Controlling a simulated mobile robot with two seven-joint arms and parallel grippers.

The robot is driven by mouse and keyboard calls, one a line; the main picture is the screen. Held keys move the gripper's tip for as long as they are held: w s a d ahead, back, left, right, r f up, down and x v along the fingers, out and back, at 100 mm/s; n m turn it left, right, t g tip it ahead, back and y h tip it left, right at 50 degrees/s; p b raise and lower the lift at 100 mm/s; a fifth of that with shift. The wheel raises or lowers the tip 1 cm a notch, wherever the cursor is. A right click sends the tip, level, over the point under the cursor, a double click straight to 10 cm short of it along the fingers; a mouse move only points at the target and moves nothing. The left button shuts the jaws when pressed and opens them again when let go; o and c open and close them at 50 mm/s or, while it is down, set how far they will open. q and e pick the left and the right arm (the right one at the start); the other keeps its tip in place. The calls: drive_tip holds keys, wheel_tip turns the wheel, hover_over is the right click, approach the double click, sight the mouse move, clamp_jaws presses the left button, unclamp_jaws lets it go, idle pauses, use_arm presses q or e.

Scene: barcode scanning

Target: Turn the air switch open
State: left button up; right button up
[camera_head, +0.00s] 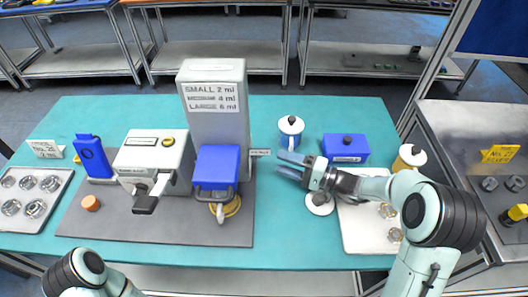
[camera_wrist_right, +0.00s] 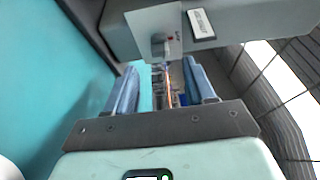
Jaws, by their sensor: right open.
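The tall grey machine (camera_head: 218,118) with a size label stands at the middle of the teal table. A small labelled tab (camera_head: 260,152) sticks out from its right side. In the right wrist view, a small switch with a red mark (camera_wrist_right: 168,40) sits on a light plate on the grey housing; I take this to be the air switch. Its exact position is hard to tell. My right gripper (camera_head: 279,164) is open and empty, its blue fingers pointing left towards the machine's right side. In the wrist view the open fingers (camera_wrist_right: 162,75) lie just below the switch, apart from it. My left gripper is out of view.
A blue box (camera_head: 345,148) and a white lidded cup (camera_head: 291,130) stand behind my right gripper. A white tray (camera_head: 362,236) lies under my right forearm. A blue-topped unit (camera_head: 217,166) stands before the grey machine. Teal table is bare at front right of the mat.

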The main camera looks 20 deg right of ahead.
sight(257, 154)
drive_tip(key=p+x, duration=0.1)
drive_tip(key=x, duration=0.6)
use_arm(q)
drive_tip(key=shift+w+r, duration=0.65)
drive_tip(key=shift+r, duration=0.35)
